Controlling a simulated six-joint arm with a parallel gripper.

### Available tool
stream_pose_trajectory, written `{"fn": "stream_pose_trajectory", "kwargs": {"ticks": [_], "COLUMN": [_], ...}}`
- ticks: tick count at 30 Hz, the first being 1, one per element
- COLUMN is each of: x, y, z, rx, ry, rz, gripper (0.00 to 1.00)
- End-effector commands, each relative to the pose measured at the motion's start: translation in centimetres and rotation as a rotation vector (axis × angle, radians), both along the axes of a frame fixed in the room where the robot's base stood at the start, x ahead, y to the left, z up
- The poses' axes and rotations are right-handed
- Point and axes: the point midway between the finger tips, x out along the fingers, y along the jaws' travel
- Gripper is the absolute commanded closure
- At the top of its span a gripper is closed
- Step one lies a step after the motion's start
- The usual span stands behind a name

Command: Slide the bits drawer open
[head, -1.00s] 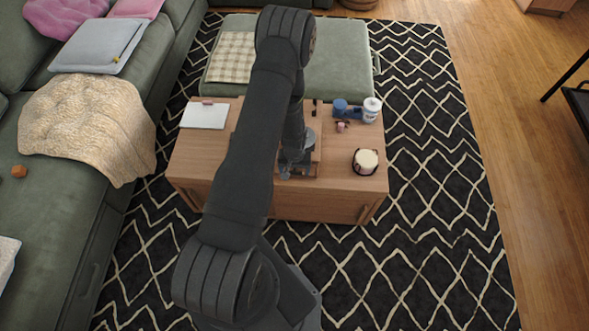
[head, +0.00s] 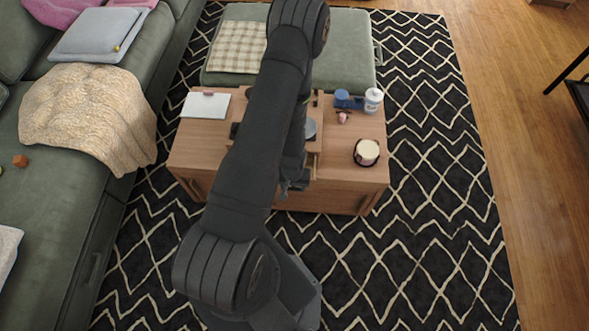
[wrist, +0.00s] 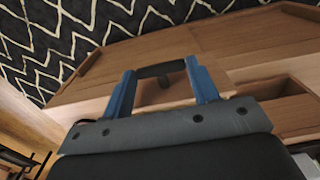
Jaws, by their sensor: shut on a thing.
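The bits drawer (head: 313,166) belongs to a small wooden chest on the coffee table and stands partly out toward the table's front edge. My arm hides most of it in the head view. In the wrist view my gripper (wrist: 161,77) has its blue fingers at the two ends of a dark bar handle (wrist: 160,69) and is shut on it. A wooden front lies behind the handle, and a dark open gap shows to its right. In the head view my gripper (head: 292,184) is near the table's front edge, partly hidden by my arm.
The wooden coffee table (head: 345,190) carries a white clipboard (head: 206,105) at left, and a candle (head: 367,152), a white tub (head: 373,100) and a blue object (head: 341,97) at right. A green sofa (head: 62,215) stands left. Patterned rug lies in front.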

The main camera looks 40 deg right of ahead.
Motion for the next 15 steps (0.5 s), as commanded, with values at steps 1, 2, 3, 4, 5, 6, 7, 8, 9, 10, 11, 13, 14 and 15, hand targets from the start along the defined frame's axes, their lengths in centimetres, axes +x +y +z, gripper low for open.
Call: {"fn": "stream_pose_trajectory", "kwargs": {"ticks": [1, 2, 3, 4, 5, 6, 7, 8, 9, 10, 11, 13, 14, 15], "x": [-0.67, -0.92, -1.13, -1.24, -1.32, -1.37, -1.39, -1.37, -1.36, -1.36, -1.35, -1.34, -1.34, -1.34], "y": [0.64, 0.92, 1.13, 1.24, 1.33, 1.39, 1.4, 1.4, 1.39, 1.39, 1.38, 1.37, 1.36, 1.36], "z": [-0.05, -0.05, -0.04, -0.03, -0.03, -0.02, -0.02, -0.02, -0.02, -0.02, -0.02, -0.02, -0.02, -0.02], "rx": [0.003, 0.003, 0.002, 0.001, 0.001, 0.001, 0.001, 0.001, 0.001, 0.001, 0.001, 0.001, 0.001, 0.001], "ry": [0.001, 0.001, 0.001, 0.001, 0.001, 0.001, 0.001, 0.001, 0.001, 0.001, 0.001, 0.001, 0.001, 0.001], "rz": [-0.002, -0.001, -0.001, -0.001, -0.001, -0.001, -0.001, -0.001, -0.001, -0.001, -0.001, -0.001, -0.001, -0.001], "gripper": [0.87, 0.87, 0.87, 0.87, 0.87, 0.87, 0.87, 0.87, 0.87, 0.87, 0.87, 0.87, 0.44, 0.36]}}
